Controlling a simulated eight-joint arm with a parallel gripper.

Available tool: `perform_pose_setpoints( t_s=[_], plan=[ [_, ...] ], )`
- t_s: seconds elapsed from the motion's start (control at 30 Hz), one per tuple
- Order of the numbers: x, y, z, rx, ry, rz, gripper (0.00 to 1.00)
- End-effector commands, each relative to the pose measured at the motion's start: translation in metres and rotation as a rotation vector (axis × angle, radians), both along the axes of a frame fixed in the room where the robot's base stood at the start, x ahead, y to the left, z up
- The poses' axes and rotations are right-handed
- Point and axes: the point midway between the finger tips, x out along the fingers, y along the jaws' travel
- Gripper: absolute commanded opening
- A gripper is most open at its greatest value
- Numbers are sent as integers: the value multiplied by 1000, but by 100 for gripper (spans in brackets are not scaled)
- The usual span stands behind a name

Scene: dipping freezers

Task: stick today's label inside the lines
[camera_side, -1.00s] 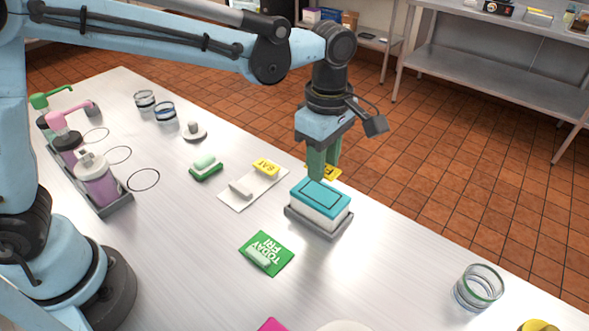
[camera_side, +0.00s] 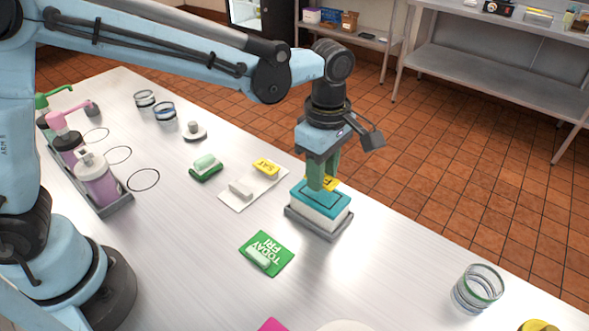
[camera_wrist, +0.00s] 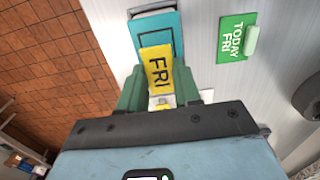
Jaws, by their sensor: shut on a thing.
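My gripper (camera_side: 322,182) is shut on a yellow label (camera_wrist: 158,70) reading FRI, which also shows beside the fingers in the side view (camera_side: 331,184). The tub (camera_side: 318,217) has a teal lid (camera_side: 316,202) with a dark rectangular outline on top. The label is low over the far part of the lid; in the wrist view it overlaps one end of the outline on the lid (camera_wrist: 170,22). I cannot tell whether it touches the lid. A green sign (camera_side: 266,253) reads TODAY FRI; it also shows in the wrist view (camera_wrist: 235,38).
The tub sits in a grey tray (camera_side: 318,233). A white card (camera_side: 241,203) left of it bears a yellow SAT label (camera_side: 265,167). A green-based block (camera_side: 206,168), glass jars and pump bottles (camera_side: 97,182) stand farther left. A glass (camera_side: 479,289) stands at right.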

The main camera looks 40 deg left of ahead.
Motion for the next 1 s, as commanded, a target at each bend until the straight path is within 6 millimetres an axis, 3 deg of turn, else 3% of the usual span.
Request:
perform_pose_setpoints(
  t_s=[0.57,1.0],
  plan=[
    [0,0,-1,0,0,0,8],
    [0,0,-16,0,0,0,8]
  ],
)
